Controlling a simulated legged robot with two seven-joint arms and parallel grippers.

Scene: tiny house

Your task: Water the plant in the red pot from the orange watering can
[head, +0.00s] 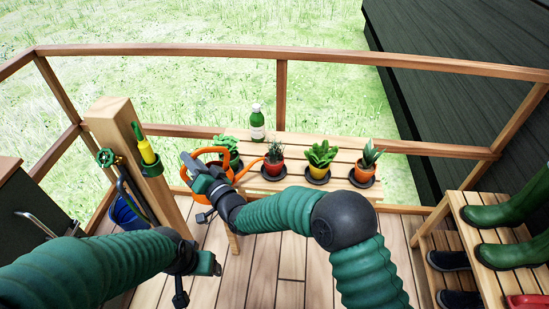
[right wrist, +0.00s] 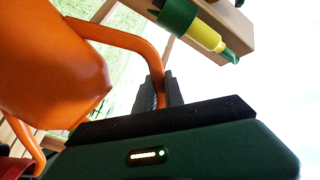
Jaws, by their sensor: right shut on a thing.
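The orange watering can (head: 222,152) is at the left end of the slatted bench, its spout pointing right toward the plants. My right gripper (head: 188,163) is shut on its handle; the right wrist view shows the handle (right wrist: 128,40) running between the fingers (right wrist: 159,92), with the can's body (right wrist: 50,60) at left. The red pot (head: 273,168) holds a spiky green plant (head: 275,152) and stands on a dark saucer, just right of the spout tip. Whether the spout is over the pot is unclear. My left gripper (head: 207,263) is low at centre left; its fingers are unclear.
The bench (head: 300,147) also holds a yellow pot (head: 319,171), an orange pot (head: 364,174), a plant behind the can (head: 229,143) and a green bottle (head: 257,123). A wooden post (head: 115,125) with a yellow-green nozzle (head: 146,150) stands left. Boots (head: 505,212) are at right.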

